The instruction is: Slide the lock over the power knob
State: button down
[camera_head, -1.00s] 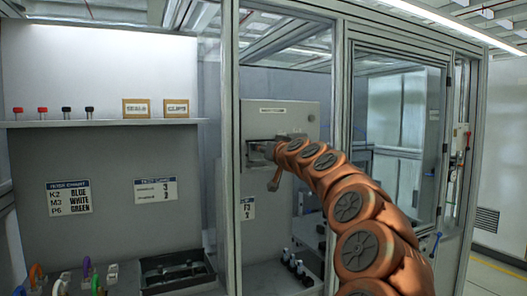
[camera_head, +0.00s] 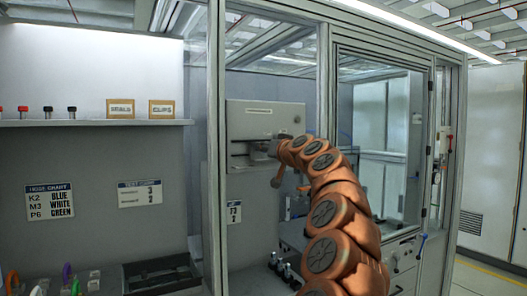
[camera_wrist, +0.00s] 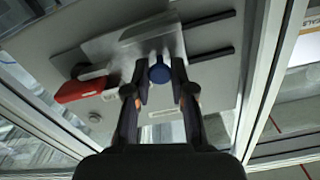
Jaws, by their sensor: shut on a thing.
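In the wrist view, my gripper (camera_wrist: 163,88) is shut on the blue peg (camera_wrist: 159,73) of a flat grey metal lock plate (camera_wrist: 115,47). Two dark slots (camera_wrist: 210,54) show on the panel right of the plate. A red handle (camera_wrist: 86,90), likely the power knob, sits just below the plate's left end; whether the plate overlaps it is hard to tell. In the head view, my gripper (camera_head: 274,149) is against the grey control box (camera_head: 265,117) at its slot, and my wrist hides the red handle and most of the lock.
A cabinet post (camera_head: 217,140) stands close left of the box. A framed glass door (camera_head: 380,140) is on the right. A shelf (camera_head: 100,123) with small boxes and knobs is at left. A round grey button (camera_wrist: 94,118) lies near the red handle.

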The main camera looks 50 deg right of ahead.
jog(key=shift+s+d+r, duration=0.15)
jog(key=c, duration=1)
grip_release()
jog(key=shift+v, duration=6)
